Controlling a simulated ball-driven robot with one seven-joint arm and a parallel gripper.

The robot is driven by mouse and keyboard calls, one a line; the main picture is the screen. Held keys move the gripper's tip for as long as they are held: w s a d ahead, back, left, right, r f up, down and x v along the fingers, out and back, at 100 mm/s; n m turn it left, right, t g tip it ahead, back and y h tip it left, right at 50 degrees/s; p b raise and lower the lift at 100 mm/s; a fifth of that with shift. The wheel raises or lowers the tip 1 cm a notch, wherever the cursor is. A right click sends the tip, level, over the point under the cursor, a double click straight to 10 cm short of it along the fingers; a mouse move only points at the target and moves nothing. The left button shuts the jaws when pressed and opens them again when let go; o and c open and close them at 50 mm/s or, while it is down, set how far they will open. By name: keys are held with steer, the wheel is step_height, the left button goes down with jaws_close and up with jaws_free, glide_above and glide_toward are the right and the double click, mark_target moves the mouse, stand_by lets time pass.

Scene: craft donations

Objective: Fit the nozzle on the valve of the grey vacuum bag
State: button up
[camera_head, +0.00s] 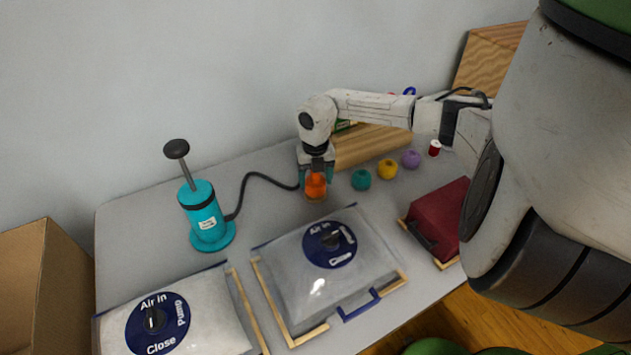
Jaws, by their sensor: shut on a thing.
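The nozzle (315,186) is an orange piece at the end of a dark hose. My gripper (316,177) is shut on it, above the back of the table. The hose runs left to a teal hand pump (204,215) with a raised black handle. Two pale vacuum bags lie in front. The middle bag (300,275) has a round blue valve label (329,244) with a dark valve at its centre. The left bag (212,320) has a similar blue label (157,322) reading "Air in", "Pump" and "Close".
Teal (361,180), yellow (387,169) and purple (411,159) yarn balls and a red spool (434,148) sit right of the gripper. A dark red bag (441,215) lies at right. Wooden strips edge the bags. A cardboard box (35,285) stands at left.

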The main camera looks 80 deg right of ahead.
step_height(320, 180, up, 21)
steer(key=p, duration=0.2)
steer(key=n, duration=0.6)
glide_above(331, 234)
step_height(331, 234, down, 5)
steer(key=shift+f, duration=0.1)
stand_by(1.1)
steer(key=shift+f+b, duration=2.05)
steer(key=shift+b, duration=0.4)
stand_by(0.7)
stand_by(0.3)
steer(key=o, duration=1.1)
